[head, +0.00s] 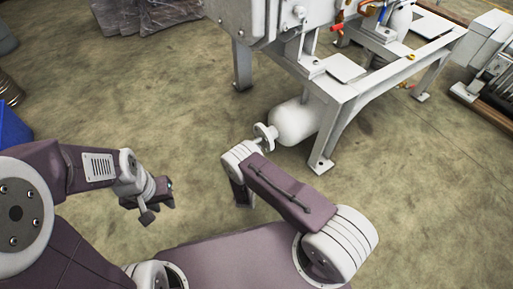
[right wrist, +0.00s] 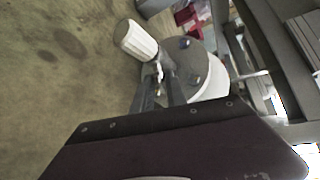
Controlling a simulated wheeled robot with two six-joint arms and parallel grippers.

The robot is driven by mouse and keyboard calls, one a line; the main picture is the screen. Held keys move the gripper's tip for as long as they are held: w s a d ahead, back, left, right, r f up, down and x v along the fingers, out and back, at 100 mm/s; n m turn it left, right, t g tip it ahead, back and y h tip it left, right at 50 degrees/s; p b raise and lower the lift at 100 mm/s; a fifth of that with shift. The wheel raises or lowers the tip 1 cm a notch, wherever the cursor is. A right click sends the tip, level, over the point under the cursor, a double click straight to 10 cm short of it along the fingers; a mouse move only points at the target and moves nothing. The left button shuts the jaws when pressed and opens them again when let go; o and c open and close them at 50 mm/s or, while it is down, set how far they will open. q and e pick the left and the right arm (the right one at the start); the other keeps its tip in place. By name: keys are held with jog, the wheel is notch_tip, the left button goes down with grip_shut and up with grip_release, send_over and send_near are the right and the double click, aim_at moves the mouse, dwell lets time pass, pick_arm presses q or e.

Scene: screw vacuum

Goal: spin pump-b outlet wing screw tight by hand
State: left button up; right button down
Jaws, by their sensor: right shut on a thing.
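The pump is a white rounded tank (head: 295,122) low beside the steel frame, with a round flange (head: 265,137) facing my right arm. In the right wrist view the flange (right wrist: 208,78) shows dark bolts, and a white ribbed cylinder (right wrist: 136,40) stands beside it. My right gripper (right wrist: 159,82) is shut on a small pale metal piece at the joint, which looks like the wing screw (right wrist: 158,70). The screw's wings are mostly hidden between the fingers. My left gripper (head: 158,207) hangs over the floor, away from the pump; its jaw gap is unclear.
The grey steel frame (head: 345,100) stands over the tank, its leg (head: 322,160) close to my right arm. A blue bin (head: 12,130) is at the left edge. Bare concrete floor (head: 185,80) lies open between them. A red object (right wrist: 187,20) shows behind the flange.

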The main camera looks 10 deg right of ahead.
jog(key=shift+m+g+y+p, duration=0.5)
jog(key=shift+g+p, duration=0.1)
jog(key=shift+p, duration=0.55)
jog(key=c, duration=1.6)
grip_release()
jog(key=shift+s+r, duration=0.1)
jog(key=p+v, duration=0.5)
jog(key=v, duration=0.4)
jog(key=shift+p, duration=0.3)
